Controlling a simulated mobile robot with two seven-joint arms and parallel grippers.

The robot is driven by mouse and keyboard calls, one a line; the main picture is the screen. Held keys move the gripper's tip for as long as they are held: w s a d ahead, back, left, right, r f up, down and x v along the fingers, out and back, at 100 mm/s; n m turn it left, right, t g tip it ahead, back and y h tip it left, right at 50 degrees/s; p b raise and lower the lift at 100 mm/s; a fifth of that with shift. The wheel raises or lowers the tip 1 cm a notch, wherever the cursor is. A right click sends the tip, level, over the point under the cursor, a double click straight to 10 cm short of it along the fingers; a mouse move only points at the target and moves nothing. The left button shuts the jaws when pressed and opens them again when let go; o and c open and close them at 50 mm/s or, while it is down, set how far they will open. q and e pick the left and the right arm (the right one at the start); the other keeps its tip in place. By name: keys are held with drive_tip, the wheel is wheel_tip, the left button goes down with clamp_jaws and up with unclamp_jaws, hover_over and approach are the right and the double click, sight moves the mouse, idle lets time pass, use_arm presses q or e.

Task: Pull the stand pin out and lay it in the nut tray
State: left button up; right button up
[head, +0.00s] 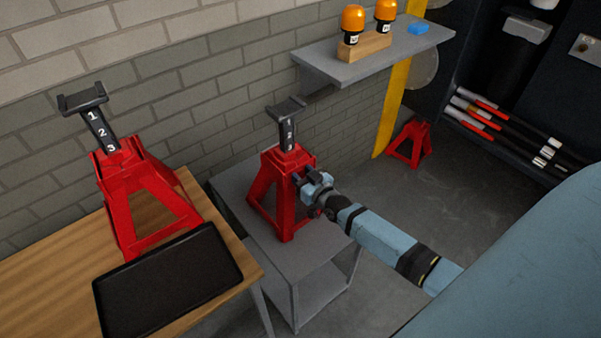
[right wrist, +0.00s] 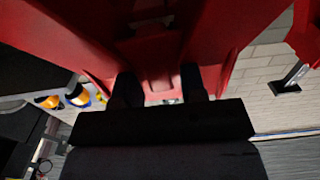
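A red jack stand (head: 284,190) with a numbered black post stands on the grey cart in the middle of the head view. My right gripper (head: 303,179) is at the right side of its frame, close to the red metal. In the right wrist view the fingers of this gripper (right wrist: 161,84) are apart, with red metal beyond them. A small pale spot between them may be the stand pin; I cannot make it out clearly. The empty-looking black tray (head: 170,281) lies on the wooden table. My left gripper is not in view.
Another red stand (head: 137,187) is on the wooden table (head: 50,270) behind the tray. A third stand (head: 410,143) is on the floor. The grey cart (head: 312,262) has little free top.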

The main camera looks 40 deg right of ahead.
drive_tip(key=c, duration=0.4)
drive_tip(key=shift+s+d+p, duration=0.1)
drive_tip(key=shift+s+p, duration=0.4)
drive_tip(key=shift+s, duration=0.45)
drive_tip(key=shift+s+d+p, duration=0.15)
drive_tip(key=shift+s+p, duration=0.55)
drive_tip(key=shift+s, duration=0.9)
drive_tip(key=shift+s+d+p, duration=0.1)
drive_tip(key=shift+s+p, duration=0.55)
drive_tip(key=shift+s, duration=0.9)
